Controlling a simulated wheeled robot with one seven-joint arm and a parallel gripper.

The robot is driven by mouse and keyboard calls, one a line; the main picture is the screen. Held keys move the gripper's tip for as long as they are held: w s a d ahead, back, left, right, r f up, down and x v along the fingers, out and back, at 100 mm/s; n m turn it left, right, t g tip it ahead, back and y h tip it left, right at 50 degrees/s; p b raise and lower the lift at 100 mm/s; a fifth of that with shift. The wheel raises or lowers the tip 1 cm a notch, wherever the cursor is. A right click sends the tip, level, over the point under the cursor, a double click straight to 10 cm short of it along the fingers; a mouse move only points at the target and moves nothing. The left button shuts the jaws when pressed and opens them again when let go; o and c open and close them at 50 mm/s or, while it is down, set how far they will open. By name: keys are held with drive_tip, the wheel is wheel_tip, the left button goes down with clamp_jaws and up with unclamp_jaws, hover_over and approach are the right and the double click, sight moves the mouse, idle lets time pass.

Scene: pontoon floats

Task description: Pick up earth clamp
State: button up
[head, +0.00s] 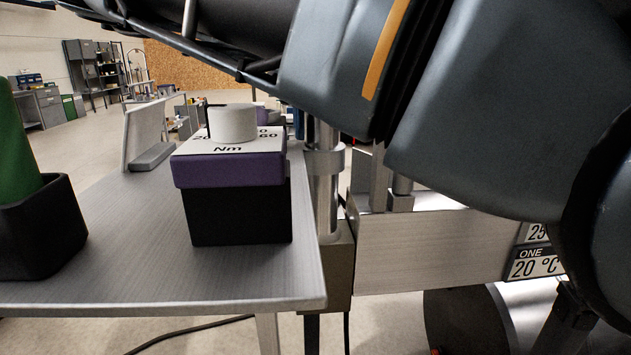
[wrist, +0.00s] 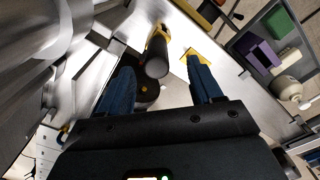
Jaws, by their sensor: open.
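My gripper (wrist: 160,64) shows in the wrist view with its two blue fingers apart. Between and beyond the fingertips is a black and yellow piece with a rounded dark end (wrist: 157,56), which may be the earth clamp; I cannot tell for sure. It lies over a bright metal surface, and nothing shows as gripped. A dark round part with a small orange spot (wrist: 146,91) sits just below it, beside the left finger, partly hidden. In the head view my arm fills the upper right, and neither my gripper nor a clear earth clamp shows.
In the head view a grey table (head: 130,285) carries a purple and black box (head: 235,205) with a dial and a green cylinder (head: 15,150) in a black holder. A metal block (head: 440,250) stands right. A yellow triangle (wrist: 205,57) lies by the right finger.

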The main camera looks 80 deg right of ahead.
drive_tip(key=shift+s+f+p, duration=0.15)
drive_tip(key=shift+f, duration=1.65)
drive_tip(key=shift+s+f+p, duration=0.15)
drive_tip(key=shift+f, duration=1.65)
clamp_jaws()
drive_tip(key=shift+r, duration=0.1)
